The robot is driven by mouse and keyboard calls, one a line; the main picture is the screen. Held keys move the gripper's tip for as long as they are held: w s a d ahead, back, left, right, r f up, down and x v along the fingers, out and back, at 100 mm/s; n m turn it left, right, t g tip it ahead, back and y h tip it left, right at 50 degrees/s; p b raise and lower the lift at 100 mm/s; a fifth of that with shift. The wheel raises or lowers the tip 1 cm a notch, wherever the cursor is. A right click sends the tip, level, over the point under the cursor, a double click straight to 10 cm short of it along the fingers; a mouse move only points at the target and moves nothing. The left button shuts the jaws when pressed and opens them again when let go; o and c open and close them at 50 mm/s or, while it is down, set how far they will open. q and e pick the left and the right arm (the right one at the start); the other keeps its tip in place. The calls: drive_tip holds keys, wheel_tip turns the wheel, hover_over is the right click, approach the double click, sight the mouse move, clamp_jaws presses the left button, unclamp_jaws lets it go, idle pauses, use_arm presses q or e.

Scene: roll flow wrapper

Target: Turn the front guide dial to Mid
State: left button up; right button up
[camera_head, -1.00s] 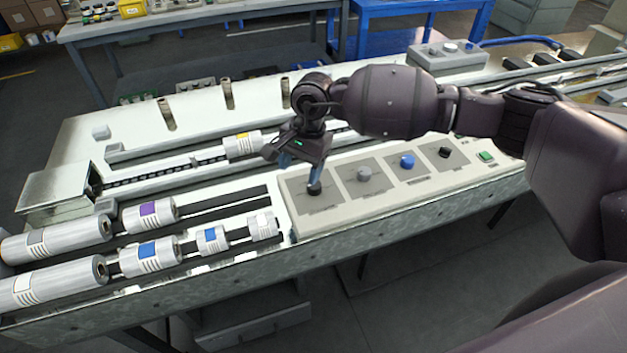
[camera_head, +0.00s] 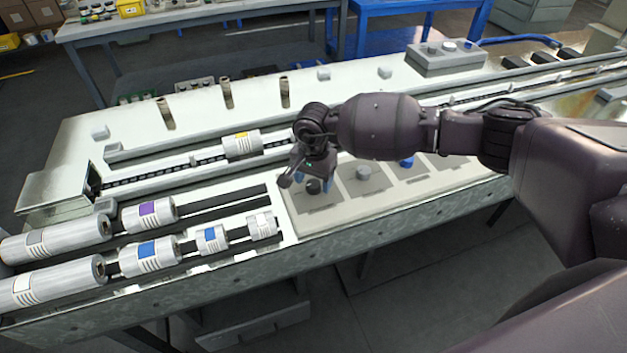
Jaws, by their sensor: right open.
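The control panel (camera_head: 340,205) has several dials in a row. A dark dial (camera_head: 314,187) sits at its left end, then a grey dial (camera_head: 363,173) and a blue dial (camera_head: 406,162). The dial labels are too small to read, so I cannot tell which is the front guide dial. My left gripper is not in view.
White rolls with purple (camera_head: 149,209) and blue (camera_head: 147,250) labels lie left of the panel. A yellow-labelled roll (camera_head: 241,146) sits on the chain conveyor behind. Upright pegs (camera_head: 228,93) stand farther back. A grey box with knobs (camera_head: 446,58) is at the back right.

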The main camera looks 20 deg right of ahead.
drive_tip(key=shift+f, duration=0.45)
drive_tip(key=c, duration=0.9)
